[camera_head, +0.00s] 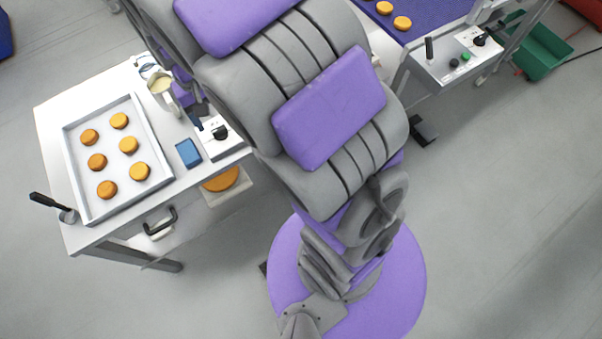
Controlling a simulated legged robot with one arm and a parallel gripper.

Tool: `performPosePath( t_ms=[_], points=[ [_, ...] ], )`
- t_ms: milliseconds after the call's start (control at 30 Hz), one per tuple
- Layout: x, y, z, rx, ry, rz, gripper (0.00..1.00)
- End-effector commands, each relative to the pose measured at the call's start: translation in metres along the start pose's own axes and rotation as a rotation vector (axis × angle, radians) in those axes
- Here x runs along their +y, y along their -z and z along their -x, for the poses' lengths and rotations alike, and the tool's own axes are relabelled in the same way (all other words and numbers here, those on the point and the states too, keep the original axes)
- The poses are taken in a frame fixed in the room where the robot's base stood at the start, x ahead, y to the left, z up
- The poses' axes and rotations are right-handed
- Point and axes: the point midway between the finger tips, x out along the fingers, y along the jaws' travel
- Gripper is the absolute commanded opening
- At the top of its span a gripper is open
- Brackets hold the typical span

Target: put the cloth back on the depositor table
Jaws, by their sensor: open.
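A small blue folded piece (188,152), which looks like the cloth, lies flat on the white table (92,232) at left. It is near the table's right front edge, between the tray and a small control box (222,136). Nothing is seen touching it from above. Another table (430,72) with a control panel stands at top right; I cannot tell which table is the depositor table.
A white tray (118,212) with several orange rounds covers much of the left table. A pitcher (163,92) stands behind the cloth. A dark-handled tool (50,204) rests at the front left corner. A green crate (540,50) is on the floor at right.

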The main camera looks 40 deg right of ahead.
Motion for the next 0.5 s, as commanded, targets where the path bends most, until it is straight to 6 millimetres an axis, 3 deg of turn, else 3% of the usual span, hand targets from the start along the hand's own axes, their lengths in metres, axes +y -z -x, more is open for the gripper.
performPosePath(
  t_ms=[33, 200, 500],
  points=[
    [0.009, -0.016, 0.011, 0.003, 0.003, -0.003, 0.74],
    [0.033, -0.073, 0.032, -0.020, 0.007, 0.002, 0.74],
    [0.062, -0.178, 0.048, -0.058, 0.023, 0.032, 0.74]
  ],
)
